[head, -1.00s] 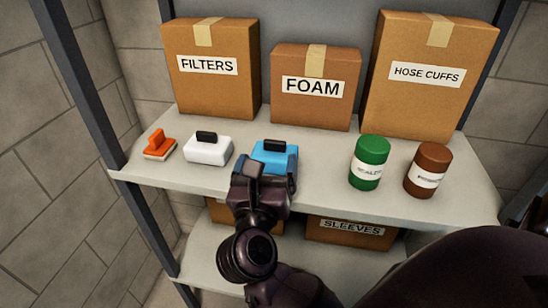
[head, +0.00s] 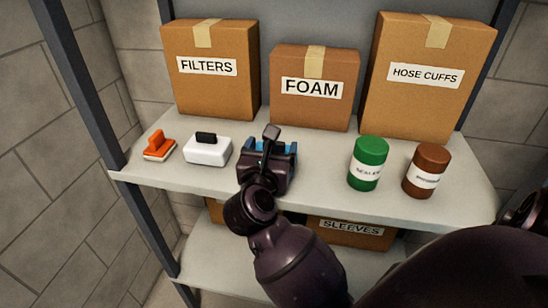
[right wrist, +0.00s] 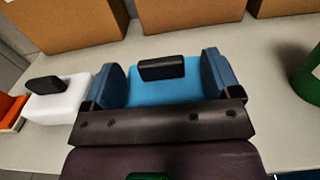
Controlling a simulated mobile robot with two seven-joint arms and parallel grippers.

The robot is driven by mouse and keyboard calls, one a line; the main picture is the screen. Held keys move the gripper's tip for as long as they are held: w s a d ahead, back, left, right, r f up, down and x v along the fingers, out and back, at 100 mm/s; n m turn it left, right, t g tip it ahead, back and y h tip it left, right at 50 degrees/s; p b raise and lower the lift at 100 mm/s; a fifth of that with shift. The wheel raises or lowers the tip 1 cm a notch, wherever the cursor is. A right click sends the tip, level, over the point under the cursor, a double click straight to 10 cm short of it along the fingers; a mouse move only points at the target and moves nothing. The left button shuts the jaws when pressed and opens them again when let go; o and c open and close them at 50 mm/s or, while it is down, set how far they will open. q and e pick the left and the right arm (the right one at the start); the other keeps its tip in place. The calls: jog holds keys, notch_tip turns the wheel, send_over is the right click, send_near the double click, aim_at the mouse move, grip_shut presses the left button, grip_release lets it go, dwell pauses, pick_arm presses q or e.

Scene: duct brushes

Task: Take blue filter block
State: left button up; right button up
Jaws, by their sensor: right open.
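The blue filter block (right wrist: 163,92) with a black handle on top sits on the upper shelf; in the head view (head: 280,147) my right gripper mostly hides it. My right gripper (head: 270,152) is over the block from the front. In the right wrist view, the gripper (right wrist: 162,74) is open, with one finger on each side of the block. I cannot tell whether the fingers touch its sides. My left gripper is not in view.
A green can (head: 368,163) and a brown can (head: 427,170) stand to the right. Boxes labelled FILTERS (head: 212,90), FOAM (head: 314,110) and HOSE CUFFS (head: 425,105) stand behind.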

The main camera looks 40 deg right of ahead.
jog(key=shift+x, duration=1.15)
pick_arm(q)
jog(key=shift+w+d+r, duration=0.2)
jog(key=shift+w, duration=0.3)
pick_arm(e)
jog(key=shift+w+d+f, duration=0.1)
jog(key=shift+w+d, duration=0.05)
jog(key=shift+w, duration=0.05)
jog(key=c, duration=1)
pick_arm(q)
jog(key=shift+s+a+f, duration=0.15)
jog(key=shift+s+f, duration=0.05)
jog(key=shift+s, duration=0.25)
